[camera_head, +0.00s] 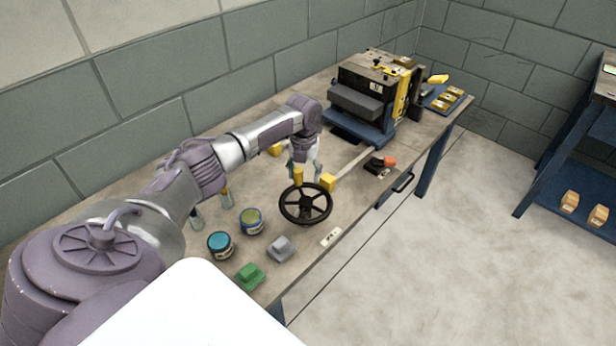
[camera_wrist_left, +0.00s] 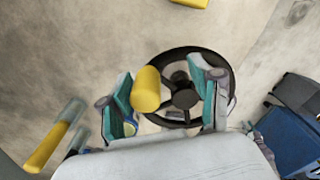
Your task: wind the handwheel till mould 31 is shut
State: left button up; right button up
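The black spoked handwheel (camera_head: 322,218) lies near the front edge of the bench; it also shows in the wrist view (camera_wrist_left: 226,62). Its yellow grip (camera_head: 298,177) stands up at the rim's far side. My left gripper (camera_head: 304,168) is over this grip, pointing down. In the wrist view the yellow grip (camera_wrist_left: 146,89) is between the open fingers (camera_wrist_left: 164,98), closer to the left finger, with a gap to the right one. A dark press-like mould unit (camera_head: 362,93) with a yellow plate stands at the back on a blue base; its number is unreadable. My right gripper is not in view.
A pale bar runs from a yellow block (camera_head: 328,182) towards the mould unit. Two paint tins (camera_head: 221,246), a green block (camera_head: 249,276) and a grey block (camera_head: 281,248) sit near the wheel. A black tool with an orange end (camera_head: 388,162) lies right.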

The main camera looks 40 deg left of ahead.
pick_arm(q)
notch_tip(320, 180, up, 9)
jog(key=p, duration=0.7)
jog(key=shift+s+a, duration=0.1)
jog(key=shift+a, duration=0.05)
jog(key=shift+f, duration=0.1)
